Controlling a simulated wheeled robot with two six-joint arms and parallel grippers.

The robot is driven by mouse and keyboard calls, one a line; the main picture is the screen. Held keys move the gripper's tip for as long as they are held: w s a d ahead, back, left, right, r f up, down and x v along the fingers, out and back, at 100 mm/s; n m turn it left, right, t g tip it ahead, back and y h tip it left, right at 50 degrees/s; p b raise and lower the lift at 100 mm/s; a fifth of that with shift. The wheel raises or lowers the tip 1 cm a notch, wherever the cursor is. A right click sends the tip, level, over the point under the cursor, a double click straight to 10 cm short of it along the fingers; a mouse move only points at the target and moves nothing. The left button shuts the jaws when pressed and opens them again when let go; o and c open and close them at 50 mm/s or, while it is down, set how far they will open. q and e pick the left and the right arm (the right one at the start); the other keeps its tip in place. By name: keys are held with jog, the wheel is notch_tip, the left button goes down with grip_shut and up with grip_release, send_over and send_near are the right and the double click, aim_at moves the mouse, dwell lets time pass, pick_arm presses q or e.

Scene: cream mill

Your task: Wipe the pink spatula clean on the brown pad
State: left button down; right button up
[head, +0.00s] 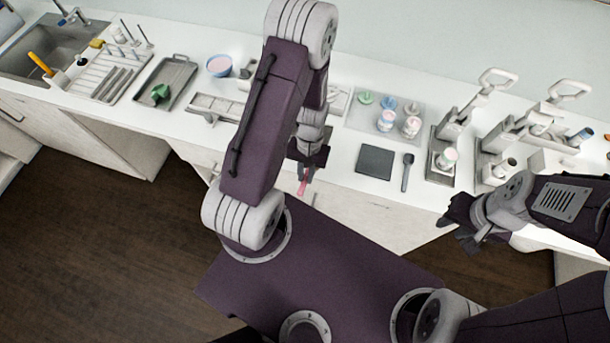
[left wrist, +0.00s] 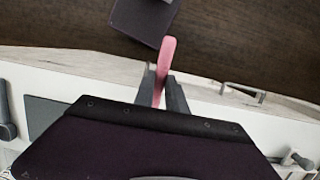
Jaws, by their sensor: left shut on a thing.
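The pink spatula (head: 302,186) is held in my left gripper (head: 306,172), near the counter's front edge. In the left wrist view the pink spatula (left wrist: 166,58) stands out between the two fingers of the left gripper (left wrist: 162,88), which are shut on it. A flat square pad (head: 375,161) lies on the counter to the right of the left gripper and apart from the spatula; it looks dark grey rather than brown. The pad shows at the left of the left wrist view (left wrist: 42,114). My right gripper (head: 457,222) is empty, its fingers apart, in front of the counter.
A dark spoon-like tool (head: 407,172) lies just right of the pad. Behind it a tray (head: 360,122) holds small cups. Mill presses (head: 445,145) stand to the right. A metal tray (head: 170,80), a rack (head: 108,85) and a pink-filled bowl (head: 219,66) stand left.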

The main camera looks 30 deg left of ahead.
pick_arm(q)
jog(key=p+v, duration=0.2)
jog(key=v, duration=0.1)
jog(key=s+p+v, duration=0.1)
jog(key=p+v, duration=0.2)
jog(key=shift+s+d+r+p, duration=0.1)
jog(key=shift+d+r+p, duration=0.05)
jog(key=shift+p, duration=0.2)
dwell(0.5)
